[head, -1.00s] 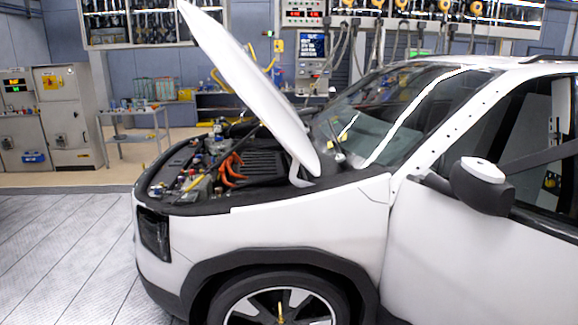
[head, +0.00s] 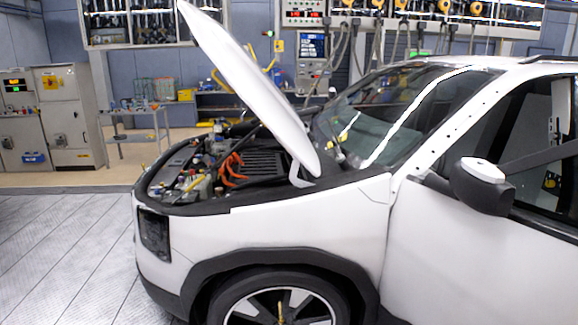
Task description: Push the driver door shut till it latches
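The driver door (head: 470,265) of the white car is at the right of the head view, with its front edge near the rear of the front fender (head: 300,225). Its side mirror (head: 482,186) is black with a white cap. The door runs out of the picture at the right and bottom. Its rear edge and latch are out of view, so I cannot tell how far open it stands. Neither of my grippers shows.
The car's hood (head: 250,85) is raised over an open engine bay (head: 235,165) with orange cables. A small metal table (head: 135,115) and grey cabinets (head: 65,115) stand at the back left. The floor (head: 65,250) left of the car is clear.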

